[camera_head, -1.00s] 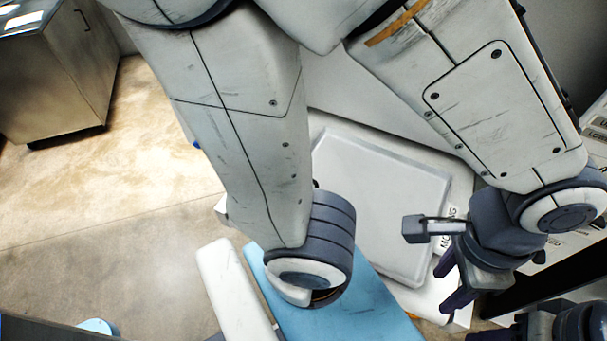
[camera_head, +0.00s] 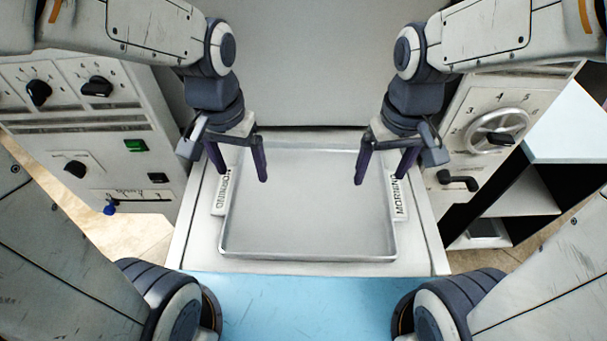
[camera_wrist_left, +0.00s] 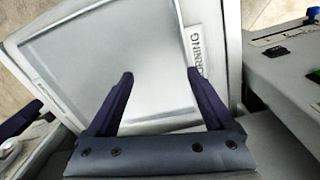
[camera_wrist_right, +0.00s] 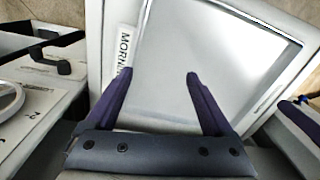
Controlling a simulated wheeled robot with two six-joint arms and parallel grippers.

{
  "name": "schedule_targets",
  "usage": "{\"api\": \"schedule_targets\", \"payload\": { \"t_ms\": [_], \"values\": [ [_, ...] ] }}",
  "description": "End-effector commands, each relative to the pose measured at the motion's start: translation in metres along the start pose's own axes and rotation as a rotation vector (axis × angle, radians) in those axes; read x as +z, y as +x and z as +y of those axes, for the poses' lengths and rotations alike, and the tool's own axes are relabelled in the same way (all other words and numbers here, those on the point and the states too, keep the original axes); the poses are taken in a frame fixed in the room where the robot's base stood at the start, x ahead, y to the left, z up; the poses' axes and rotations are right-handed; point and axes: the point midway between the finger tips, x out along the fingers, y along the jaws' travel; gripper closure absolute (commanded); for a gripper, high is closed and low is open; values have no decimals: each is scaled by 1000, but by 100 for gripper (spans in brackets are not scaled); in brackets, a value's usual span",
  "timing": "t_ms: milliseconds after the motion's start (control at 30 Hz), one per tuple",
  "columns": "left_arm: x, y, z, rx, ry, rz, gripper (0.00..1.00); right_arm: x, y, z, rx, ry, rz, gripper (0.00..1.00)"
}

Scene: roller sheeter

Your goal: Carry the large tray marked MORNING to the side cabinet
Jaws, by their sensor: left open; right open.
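The large grey tray (camera_head: 305,215) lies flat on a white bed in the middle of the head view. A MORNING label sits along each of its left and right sides. My left gripper (camera_head: 238,176) is open above the tray's left side, near the left label. My right gripper (camera_head: 384,178) is open above the right side, near the right label. The tray also shows in the left wrist view (camera_wrist_left: 90,55) and in the right wrist view (camera_wrist_right: 200,60), with the label by the fingers. Whether any finger touches it I cannot tell. The side cabinet cannot be identified for certain.
A control panel with knobs and a green switch (camera_head: 136,146) stands at left. A panel with a numbered handwheel (camera_head: 497,133) stands at right. A dark open shelf unit with a pale top (camera_head: 570,125) is beyond it. A blue surface (camera_head: 300,305) lies in front.

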Motion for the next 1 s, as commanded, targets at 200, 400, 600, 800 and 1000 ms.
{"api": "schedule_targets", "payload": {
  "t_ms": [200,400,600,800,1000],
  "values": [
    [-22,7,-63,-22,-184,-14,14,-22,8,63,22,184,-14,14],
    [-24,7,-72,-25,-206,-15,14,-24,8,71,25,204,-15,14],
    [-23,8,-72,-24,-206,-15,14,-24,8,70,24,201,-15,14],
    [-22,26,-72,-24,-206,-20,14,-23,26,70,24,201,-21,14],
    [-20,62,-73,-23,-205,-22,14,-22,62,70,23,201,-22,14]
  ]
}}
